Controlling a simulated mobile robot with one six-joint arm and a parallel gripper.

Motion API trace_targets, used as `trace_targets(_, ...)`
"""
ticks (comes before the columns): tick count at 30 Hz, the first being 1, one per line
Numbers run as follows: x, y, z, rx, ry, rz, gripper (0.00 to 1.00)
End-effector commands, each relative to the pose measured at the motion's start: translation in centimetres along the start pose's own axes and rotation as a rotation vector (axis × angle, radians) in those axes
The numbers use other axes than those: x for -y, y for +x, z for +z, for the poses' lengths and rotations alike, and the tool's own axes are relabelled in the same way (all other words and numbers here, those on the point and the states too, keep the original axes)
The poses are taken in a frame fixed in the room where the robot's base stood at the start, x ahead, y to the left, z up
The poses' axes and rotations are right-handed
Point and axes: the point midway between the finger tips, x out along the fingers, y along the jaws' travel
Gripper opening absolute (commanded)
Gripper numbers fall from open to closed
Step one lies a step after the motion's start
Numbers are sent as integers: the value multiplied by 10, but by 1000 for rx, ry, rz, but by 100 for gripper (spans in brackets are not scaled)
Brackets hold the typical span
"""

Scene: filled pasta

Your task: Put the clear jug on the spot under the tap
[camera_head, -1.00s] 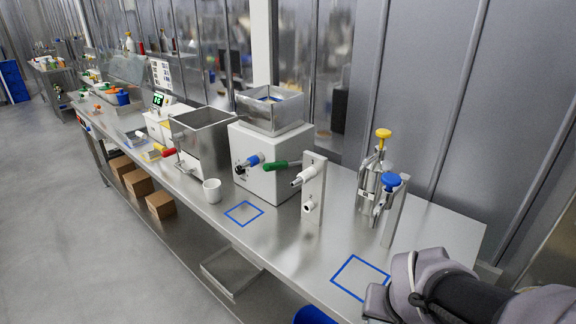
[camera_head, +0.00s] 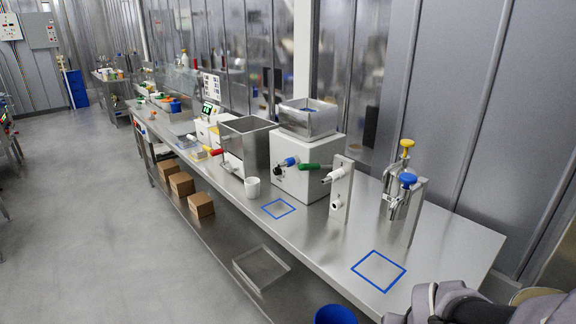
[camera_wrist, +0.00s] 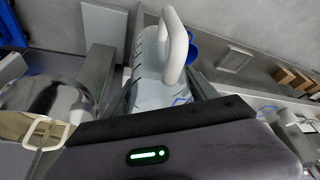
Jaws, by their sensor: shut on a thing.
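In the wrist view my gripper (camera_wrist: 150,72) is shut on the clear jug (camera_wrist: 147,62), which has dark marks on its wall and a white handle (camera_wrist: 174,45). The jug is off the bench and does not show in the head view. In the head view two blue outlined squares lie on the steel bench: one (camera_head: 378,270) in front of the steel dispenser (camera_head: 397,200) with a blue-topped tap (camera_head: 407,180), one (camera_head: 278,208) in front of the white machine (camera_head: 303,182). Both squares are empty. The jug's contents are unclear.
A white cup (camera_head: 252,187) stands left of the nearer machine's square. An upright post with nozzles (camera_head: 341,190) stands between the squares. A blue bin (camera_head: 335,315) is below the bench edge. In the wrist view a steel pot (camera_wrist: 45,98) is at the left.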

Motion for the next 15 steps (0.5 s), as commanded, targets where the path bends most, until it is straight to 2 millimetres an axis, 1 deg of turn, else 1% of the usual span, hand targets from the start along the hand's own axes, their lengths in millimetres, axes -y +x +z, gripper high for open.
trace_targets(5, 33, 32, -6, 8, -111, -48, 22)
trace_targets(9, 64, 62, -7, 6, -213, -88, 22)
trace_targets(12, 82, 81, -6, 3, -274, -108, 22)
trace_targets(15, 94, 93, -4, 0, -312, -121, 22)
